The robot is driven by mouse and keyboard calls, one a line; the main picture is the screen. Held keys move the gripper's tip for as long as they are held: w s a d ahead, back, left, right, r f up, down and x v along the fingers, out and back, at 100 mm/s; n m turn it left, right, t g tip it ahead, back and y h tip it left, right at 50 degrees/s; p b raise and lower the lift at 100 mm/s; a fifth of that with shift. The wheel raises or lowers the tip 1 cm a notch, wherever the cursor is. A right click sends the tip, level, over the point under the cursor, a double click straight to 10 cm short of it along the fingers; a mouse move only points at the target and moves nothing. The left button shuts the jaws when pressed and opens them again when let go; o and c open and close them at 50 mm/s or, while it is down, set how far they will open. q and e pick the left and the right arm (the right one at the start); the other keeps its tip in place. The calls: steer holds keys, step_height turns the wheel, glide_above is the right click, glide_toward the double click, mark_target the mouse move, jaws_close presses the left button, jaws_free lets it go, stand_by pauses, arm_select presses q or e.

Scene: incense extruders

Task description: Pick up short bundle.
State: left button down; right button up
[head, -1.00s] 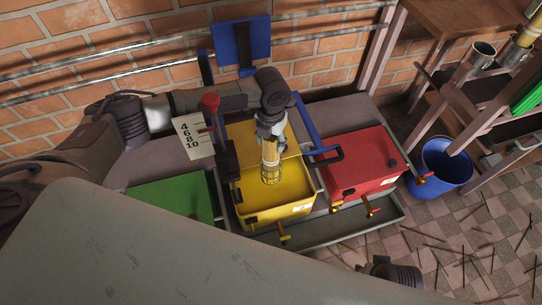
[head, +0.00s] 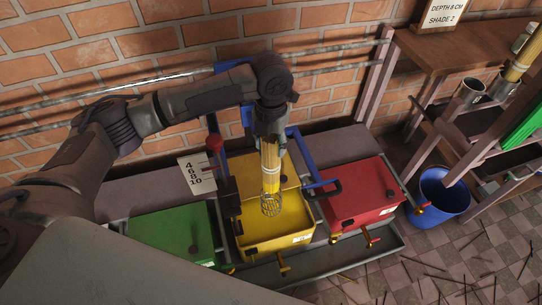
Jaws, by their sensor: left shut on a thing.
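A bundle of yellow sticks (head: 270,168) stands nearly upright in the head view, over the yellow vat (head: 250,238). My left gripper (head: 269,136) is above the vat, pointing down and shut on the upper part of the bundle. A round wire cage (head: 271,207) shows at the bundle's lower end, inside the yellow vat's outline. I cannot tell whether the bundle's lower tip is still inside the cage. My right gripper is not in view.
A green vat (head: 165,235) stands left and a red vat (head: 362,197) right of the yellow one. Blue lever arms (head: 302,160) rise behind them. A number card (head: 197,175), blue bucket (head: 445,192) and wooden rack (head: 460,55) are nearby. Sticks litter the floor.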

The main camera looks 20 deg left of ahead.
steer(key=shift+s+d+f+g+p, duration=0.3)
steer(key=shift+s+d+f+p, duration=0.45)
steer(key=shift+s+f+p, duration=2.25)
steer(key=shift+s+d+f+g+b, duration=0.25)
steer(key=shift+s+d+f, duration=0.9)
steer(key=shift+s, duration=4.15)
arm_select(q)
step_height(320, 180, up, 25)
steer(key=p, duration=0.9)
steer(key=shift+f+p, duration=0.15)
steer(key=shift+p, duration=0.25)
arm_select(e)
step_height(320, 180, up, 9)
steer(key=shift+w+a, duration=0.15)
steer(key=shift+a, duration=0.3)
